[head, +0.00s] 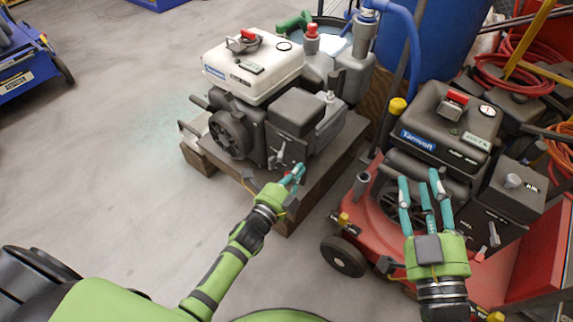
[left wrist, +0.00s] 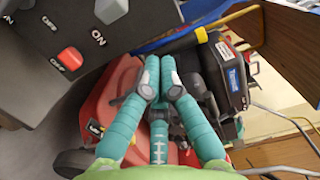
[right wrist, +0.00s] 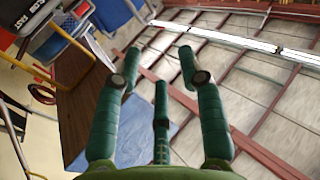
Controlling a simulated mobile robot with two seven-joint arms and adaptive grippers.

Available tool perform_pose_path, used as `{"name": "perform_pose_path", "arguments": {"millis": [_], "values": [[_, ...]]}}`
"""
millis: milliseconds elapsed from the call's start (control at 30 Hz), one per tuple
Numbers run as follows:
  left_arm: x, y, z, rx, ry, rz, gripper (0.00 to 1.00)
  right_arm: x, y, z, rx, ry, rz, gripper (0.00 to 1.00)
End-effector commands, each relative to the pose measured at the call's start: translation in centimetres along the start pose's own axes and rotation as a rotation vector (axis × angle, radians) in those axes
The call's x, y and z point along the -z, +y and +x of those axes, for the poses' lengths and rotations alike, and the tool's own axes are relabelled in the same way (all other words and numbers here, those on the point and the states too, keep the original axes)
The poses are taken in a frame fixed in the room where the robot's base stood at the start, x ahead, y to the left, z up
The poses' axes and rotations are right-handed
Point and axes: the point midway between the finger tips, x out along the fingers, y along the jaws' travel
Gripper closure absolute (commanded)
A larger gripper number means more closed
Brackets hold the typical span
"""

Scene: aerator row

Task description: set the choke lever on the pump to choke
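The pump (head: 253,68) has a white tank and a dark engine and stands on a wooden base. A light grey lever (head: 277,156) shows on its front; I cannot tell whether it is the choke lever or how it is set. My left gripper (head: 299,170) is just in front of this side, right of the lever. Its fingers are drawn together with nothing seen between them, as the left wrist view (left wrist: 153,75) shows. That view also shows a dark panel (left wrist: 40,95) with a red switch (left wrist: 70,58). My right gripper (head: 420,180) is open and empty.
A red machine (head: 381,228) with a black engine stands at the right, below my right gripper. The pump's wooden base (head: 330,165) has bare top at its right. A blue barrel (head: 440,45) and hoses are behind. Open floor (head: 110,150) lies left.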

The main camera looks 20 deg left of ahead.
Motion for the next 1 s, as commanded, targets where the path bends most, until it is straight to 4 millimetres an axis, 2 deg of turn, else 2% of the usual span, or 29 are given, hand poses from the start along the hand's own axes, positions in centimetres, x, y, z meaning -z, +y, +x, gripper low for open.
{"name": "perform_pose_path", "arguments": {"millis": [167,400,600,1000], "values": [[0.1,0.1,2.4,0.002,0.001,0.000,1.00,3.5,-0.9,-0.3,0.021,0.191,-0.002,0.60],[-2.9,0.1,1.4,-0.001,0.001,0.002,1.00,5.2,-1.3,-0.7,0.029,0.277,-0.002,0.60],[-3.7,0.0,1.1,0.000,0.001,-0.001,1.00,5.7,-1.4,-0.8,0.032,0.302,-0.002,0.60],[-4.0,0.0,0.9,-0.001,0.004,0.001,1.00,5.7,-1.4,-0.8,0.032,0.295,-0.001,0.60]]}}
